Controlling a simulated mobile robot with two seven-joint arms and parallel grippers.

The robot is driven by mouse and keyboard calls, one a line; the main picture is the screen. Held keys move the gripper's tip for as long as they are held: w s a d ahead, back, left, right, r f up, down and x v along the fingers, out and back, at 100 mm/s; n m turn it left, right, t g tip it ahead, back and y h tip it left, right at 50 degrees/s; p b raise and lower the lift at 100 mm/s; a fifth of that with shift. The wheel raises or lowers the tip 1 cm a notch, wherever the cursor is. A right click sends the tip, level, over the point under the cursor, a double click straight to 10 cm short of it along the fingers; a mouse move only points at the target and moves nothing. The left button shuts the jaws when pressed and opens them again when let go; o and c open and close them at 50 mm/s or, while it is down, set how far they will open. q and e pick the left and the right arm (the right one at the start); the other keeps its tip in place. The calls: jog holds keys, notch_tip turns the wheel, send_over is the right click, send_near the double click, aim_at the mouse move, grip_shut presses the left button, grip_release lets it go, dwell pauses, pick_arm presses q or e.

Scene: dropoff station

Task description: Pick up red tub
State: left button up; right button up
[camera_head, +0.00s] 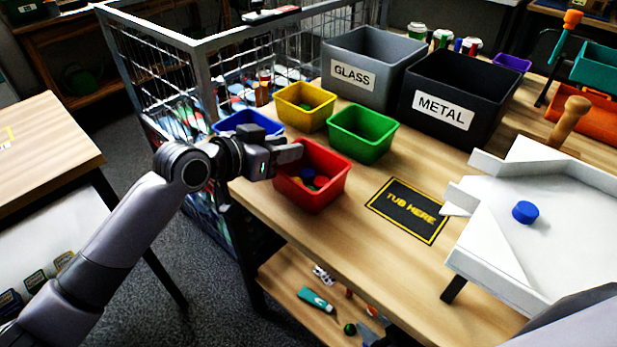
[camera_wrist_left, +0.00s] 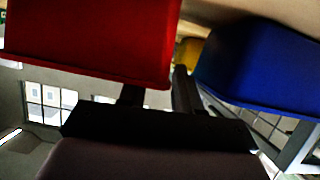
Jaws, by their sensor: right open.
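The red tub (camera_head: 318,198) stands upright on the wooden table near its left edge, with small blue and dark pieces inside. My left gripper (camera_head: 290,153) is at the tub's back left rim, with its fingers apart. In the left wrist view the red tub (camera_wrist_left: 90,40) fills the upper left. One finger of the gripper (camera_wrist_left: 157,92) is partly hidden by the tub and the other is in the gap beside it. I cannot tell whether either finger touches the tub. My right gripper is not in view.
A blue tub (camera_head: 247,121), yellow tub (camera_head: 304,118) and green tub (camera_head: 361,148) stand close by. Behind are the GLASS bin (camera_head: 400,55) and METAL bin (camera_head: 465,140). A "TUB HERE" mat (camera_head: 381,212) lies empty, right of the red tub. A white tray (camera_head: 570,225) is farther right.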

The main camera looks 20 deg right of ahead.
pick_arm(q)
jog(key=shift+w+d+f, duration=0.25)
jog(key=shift+d, duration=0.15)
grip_shut()
